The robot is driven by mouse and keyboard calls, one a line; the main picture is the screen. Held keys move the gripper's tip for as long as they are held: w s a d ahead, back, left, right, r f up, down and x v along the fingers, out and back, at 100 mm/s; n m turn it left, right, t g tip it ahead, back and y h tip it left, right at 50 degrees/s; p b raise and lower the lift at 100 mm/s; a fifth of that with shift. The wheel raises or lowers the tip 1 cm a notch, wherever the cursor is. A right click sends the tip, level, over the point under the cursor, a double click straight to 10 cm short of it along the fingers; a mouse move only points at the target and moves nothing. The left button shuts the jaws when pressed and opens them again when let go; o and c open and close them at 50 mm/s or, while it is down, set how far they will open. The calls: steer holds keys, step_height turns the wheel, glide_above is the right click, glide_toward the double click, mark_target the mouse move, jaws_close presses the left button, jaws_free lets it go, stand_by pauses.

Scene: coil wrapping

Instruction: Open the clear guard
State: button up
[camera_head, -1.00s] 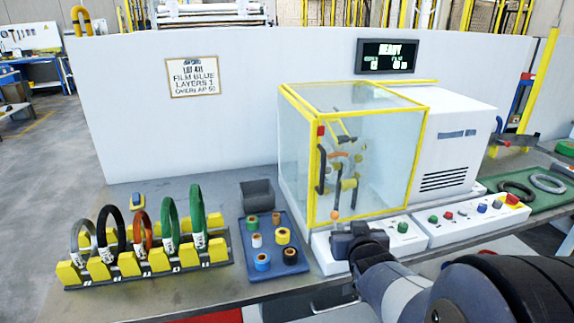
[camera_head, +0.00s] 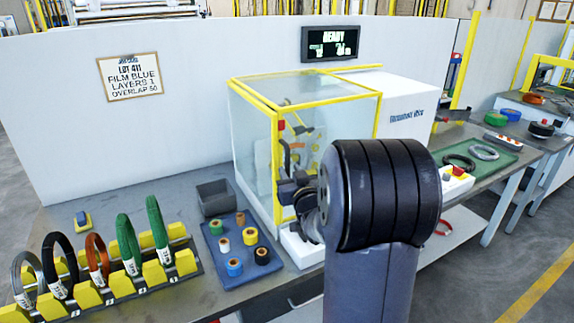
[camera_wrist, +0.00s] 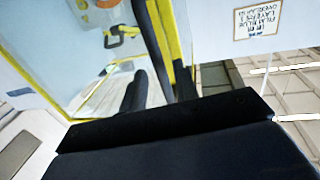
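The clear guard (camera_head: 255,140) is a see-through box with a yellow frame on the wrapping machine, and it looks shut. A dark upright handle (camera_head: 284,155) is on its front by the yellow post. My gripper (camera_head: 287,190) is at the guard's front, by the handle's lower part; my arm hides much of the front. In the wrist view, two dark fingers (camera_wrist: 160,88) stand apart. A dark bar beside the yellow frame (camera_wrist: 181,45), probably the handle, runs down between them. A light gap shows beside the left finger, so I see no firm grip.
A blue tray (camera_head: 216,257) of tape rolls and a grey bin (camera_head: 215,197) stand left of the guard. A rack (camera_head: 120,287) with several coils is further left. A green mat (camera_head: 497,160) with rings lies to the right.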

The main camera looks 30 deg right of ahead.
mark_target(288, 168)
steer(key=shift+w+d, duration=0.15)
steer(key=shift+w, duration=0.65)
steer(key=shift+w+d, duration=0.1)
steer(key=shift+w, duration=0.7)
steer(key=shift+c, duration=0.2)
jaws_close()
